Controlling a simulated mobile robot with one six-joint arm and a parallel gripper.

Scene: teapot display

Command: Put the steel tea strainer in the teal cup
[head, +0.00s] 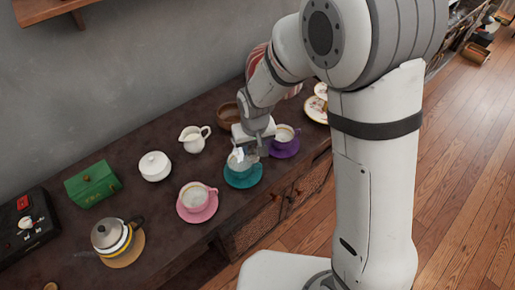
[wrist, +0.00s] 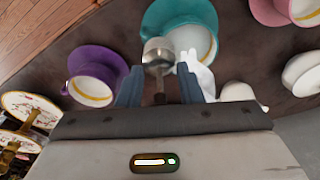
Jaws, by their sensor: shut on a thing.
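The teal cup (head: 240,168) stands upright on a teal saucer (head: 256,180) near the counter's front edge. It also shows at the top of the wrist view (wrist: 190,42). My gripper (wrist: 159,72) is shut on the handle of the steel tea strainer (wrist: 158,52). The strainer's bowl points away from the jaws and overlaps the cup's near-left rim in the wrist view; I cannot tell its height above the cup. In the head view my gripper (head: 249,147) is just above and behind the cup, and the strainer is hard to make out.
A white crumpled-looking thing (wrist: 200,73) is beside the right finger. A purple cup (head: 285,134) and pink cup (head: 194,195) flank the teal one. A white creamer (head: 194,138), brown bowl (head: 228,115) and white sugar pot (head: 155,166) stand behind.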

